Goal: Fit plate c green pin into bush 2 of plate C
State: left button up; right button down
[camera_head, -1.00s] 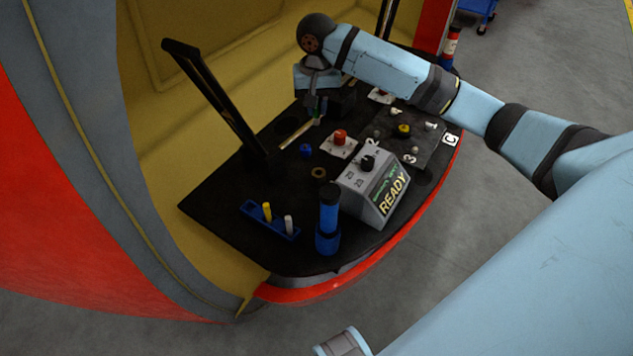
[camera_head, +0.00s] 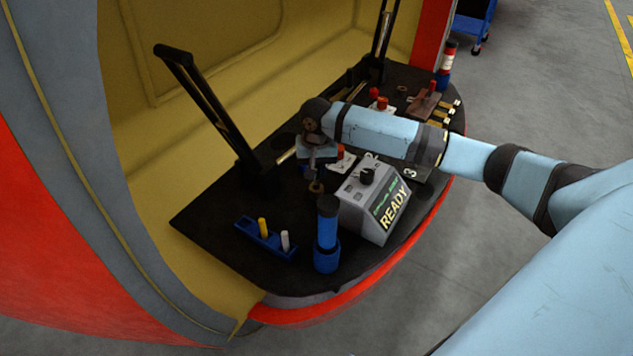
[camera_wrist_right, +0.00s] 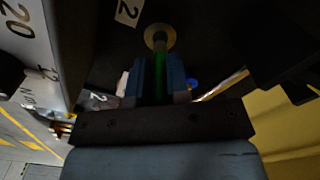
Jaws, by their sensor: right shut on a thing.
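My right gripper (camera_wrist_right: 157,85) is shut on the green pin (camera_wrist_right: 158,70), which stands between its two blue fingers. The far end of the pin points at a brass bush (camera_wrist_right: 160,37) beside a white tag marked 2 (camera_wrist_right: 128,11). The pin end appears at the bush's near edge; I cannot tell whether it touches or enters. In the head view my right gripper (camera_head: 317,168) hangs low over the black deck, just above a brass ring (camera_head: 316,187), and the pin is not visible there. My arm covers much of the plate area. My left gripper is not in view.
The grey READY box (camera_head: 376,205) stands close to the right of the gripper. A blue cylinder (camera_head: 327,235) and a blue holder (camera_head: 266,240) with yellow and grey pins are nearer. A black handle bar (camera_head: 208,105) rises at the left. Deck (camera_head: 225,205) is bare at left.

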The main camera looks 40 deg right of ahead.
aim_at(316, 183)
notch_tip(316, 183, down, 4)
jog(key=shift+r+b, duration=0.2)
jog(key=shift+b, duration=0.2)
jog(key=shift+f, duration=0.35)
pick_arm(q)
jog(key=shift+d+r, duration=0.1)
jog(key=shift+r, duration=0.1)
pick_arm(e)
jog(key=c, duration=1.1)
grip_release()
jog(key=shift+f, duration=0.1)
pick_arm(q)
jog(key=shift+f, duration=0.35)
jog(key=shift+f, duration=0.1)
